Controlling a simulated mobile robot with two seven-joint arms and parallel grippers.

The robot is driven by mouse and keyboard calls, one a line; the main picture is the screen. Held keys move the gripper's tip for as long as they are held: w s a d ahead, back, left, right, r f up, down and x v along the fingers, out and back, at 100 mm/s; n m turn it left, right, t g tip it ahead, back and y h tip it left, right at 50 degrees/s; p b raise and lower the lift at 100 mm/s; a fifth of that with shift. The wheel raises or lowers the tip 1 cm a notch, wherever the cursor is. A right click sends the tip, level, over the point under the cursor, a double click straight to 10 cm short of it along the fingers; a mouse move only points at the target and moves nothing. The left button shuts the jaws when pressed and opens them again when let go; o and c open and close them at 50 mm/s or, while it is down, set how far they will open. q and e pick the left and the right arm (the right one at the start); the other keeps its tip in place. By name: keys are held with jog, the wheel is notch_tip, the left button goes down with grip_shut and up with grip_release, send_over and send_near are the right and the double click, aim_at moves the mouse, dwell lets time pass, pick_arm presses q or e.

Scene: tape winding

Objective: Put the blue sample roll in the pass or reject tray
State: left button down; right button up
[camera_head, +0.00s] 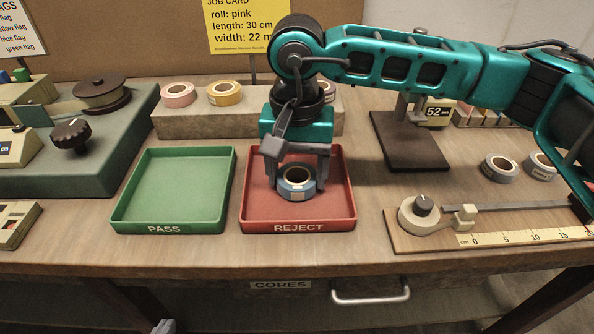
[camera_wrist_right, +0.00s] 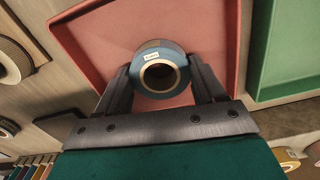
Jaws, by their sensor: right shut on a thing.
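The blue sample roll (camera_head: 296,186) is between the fingers of my right gripper (camera_head: 297,182), low inside the red REJECT tray (camera_head: 340,208). In the right wrist view the blue roll (camera_wrist_right: 151,56) has a small white label and sits between the two fingers (camera_wrist_right: 160,80), with red tray floor behind it. I cannot tell whether the roll touches the tray floor. The green PASS tray (camera_head: 170,190) stands left of the red one and is empty. My left gripper is not clearly in view; only a small grey part shows at the bottom edge of the head view.
A stone-like block (camera_head: 200,120) behind the trays holds pink (camera_head: 177,95) and yellow (camera_head: 223,93) rolls. A winding machine (camera_head: 90,140) stands at left. A ruler board (camera_head: 480,230) and grey rolls (camera_head: 500,168) are at right. The job card (camera_head: 238,28) hangs at the back.

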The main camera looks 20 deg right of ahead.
jog(key=shift+f, duration=0.2)
jog(key=o, duration=1)
jog(key=shift+r, duration=0.15)
jog(key=shift+r, duration=0.25)
notch_tip(320, 180, up, 12)
jog(key=shift+f+p, duration=0.2)
jog(key=shift+p, duration=0.75)
